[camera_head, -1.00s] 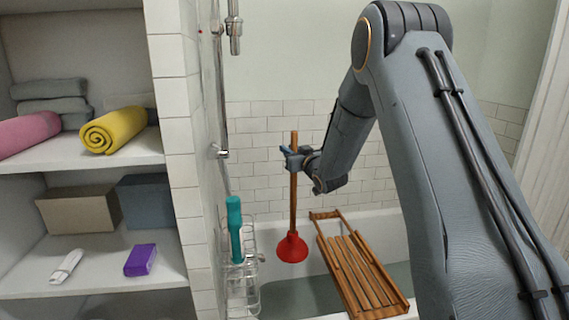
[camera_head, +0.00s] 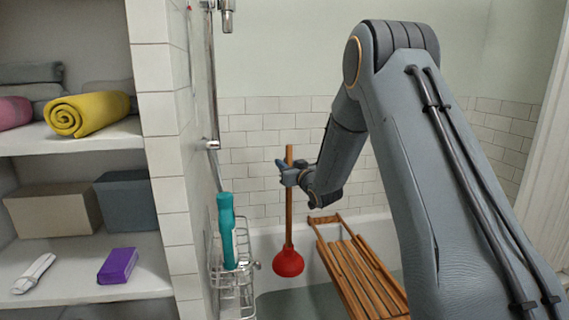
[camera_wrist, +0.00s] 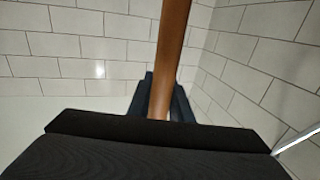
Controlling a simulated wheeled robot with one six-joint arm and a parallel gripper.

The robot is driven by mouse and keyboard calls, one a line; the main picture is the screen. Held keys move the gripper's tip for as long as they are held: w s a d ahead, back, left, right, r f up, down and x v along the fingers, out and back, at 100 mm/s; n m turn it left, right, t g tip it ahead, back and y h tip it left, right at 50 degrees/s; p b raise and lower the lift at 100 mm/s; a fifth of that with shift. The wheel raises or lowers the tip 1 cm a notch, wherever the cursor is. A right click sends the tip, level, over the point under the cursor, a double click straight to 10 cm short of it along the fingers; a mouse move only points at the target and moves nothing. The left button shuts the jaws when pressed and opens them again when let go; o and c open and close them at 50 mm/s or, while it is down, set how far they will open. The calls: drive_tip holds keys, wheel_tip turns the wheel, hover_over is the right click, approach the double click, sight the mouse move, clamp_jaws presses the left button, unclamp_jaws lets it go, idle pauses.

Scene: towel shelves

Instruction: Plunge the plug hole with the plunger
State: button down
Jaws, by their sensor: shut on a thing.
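The plunger (camera_head: 288,262) has a red rubber cup and a long wooden handle. It hangs upright, cup down, over the bathtub (camera_head: 300,244). My gripper (camera_head: 287,173) is shut on the upper part of the handle. In the wrist view the wooden handle (camera_wrist: 170,50) runs up between the dark fingers of my gripper (camera_wrist: 160,100). The cup looks to be above the grey water in the tub. The plug hole is not visible in any view.
A wooden bath rack (camera_head: 358,275) lies across the tub, right of the plunger. A wire caddy (camera_head: 232,285) with a teal bottle (camera_head: 226,230) is on the left, by a tiled partition (camera_head: 165,150). Shelves with a yellow towel (camera_head: 88,113) and a purple box (camera_head: 118,266) stand further left.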

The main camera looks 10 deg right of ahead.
drive_tip(key=shift+f+b, duration=11.75)
drive_tip(key=shift+f, duration=8.75)
drive_tip(key=c, duration=2.2)
unclamp_jaws()
clamp_jaws()
drive_tip(key=shift+f, duration=0.1)
